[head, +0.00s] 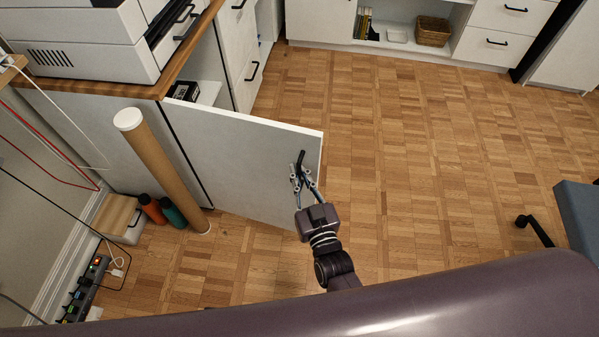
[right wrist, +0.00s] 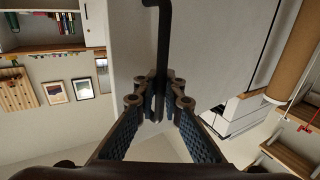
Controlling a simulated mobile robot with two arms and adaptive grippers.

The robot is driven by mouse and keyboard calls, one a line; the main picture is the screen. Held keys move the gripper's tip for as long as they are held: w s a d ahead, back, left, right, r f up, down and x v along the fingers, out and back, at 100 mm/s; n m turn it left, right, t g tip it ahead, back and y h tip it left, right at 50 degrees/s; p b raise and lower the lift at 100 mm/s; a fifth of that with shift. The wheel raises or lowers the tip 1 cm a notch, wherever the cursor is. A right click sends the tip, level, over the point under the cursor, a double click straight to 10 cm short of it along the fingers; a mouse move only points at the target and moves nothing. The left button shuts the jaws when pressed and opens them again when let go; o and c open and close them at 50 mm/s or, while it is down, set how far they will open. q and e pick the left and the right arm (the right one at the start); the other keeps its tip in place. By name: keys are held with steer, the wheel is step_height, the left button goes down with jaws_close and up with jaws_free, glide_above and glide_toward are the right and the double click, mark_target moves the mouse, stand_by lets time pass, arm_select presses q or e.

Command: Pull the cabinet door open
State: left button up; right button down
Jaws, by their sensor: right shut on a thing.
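The white cabinet door (head: 245,160) stands swung out from the cabinet (head: 195,75), its free edge toward the middle of the floor. Its black bar handle (head: 300,160) is near that free edge. My right gripper (head: 301,178) is at the handle, shut on it. In the right wrist view the handle (right wrist: 163,50) runs down between the fingertips of the gripper (right wrist: 160,98), with the pale door panel (right wrist: 215,60) behind. My left gripper is not in view.
A tall cardboard tube (head: 160,165) and two bottles (head: 172,212) stand left of the door. A printer (head: 90,40) sits on the cabinet top. A blue chair (head: 578,215) is at the right. The parquet floor (head: 400,150) right of the door is clear.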

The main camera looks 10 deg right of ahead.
steer(key=shift+d, duration=0.25)
steer(key=c, duration=2.3)
jaws_free()
steer(key=shift+c, duration=0.2)
steer(key=shift+s, duration=0.2)
steer(key=s+d, duration=0.1)
steer(key=s, duration=1)
steer(key=shift+s+d, duration=0.3)
steer(key=shift+d, duration=0.1)
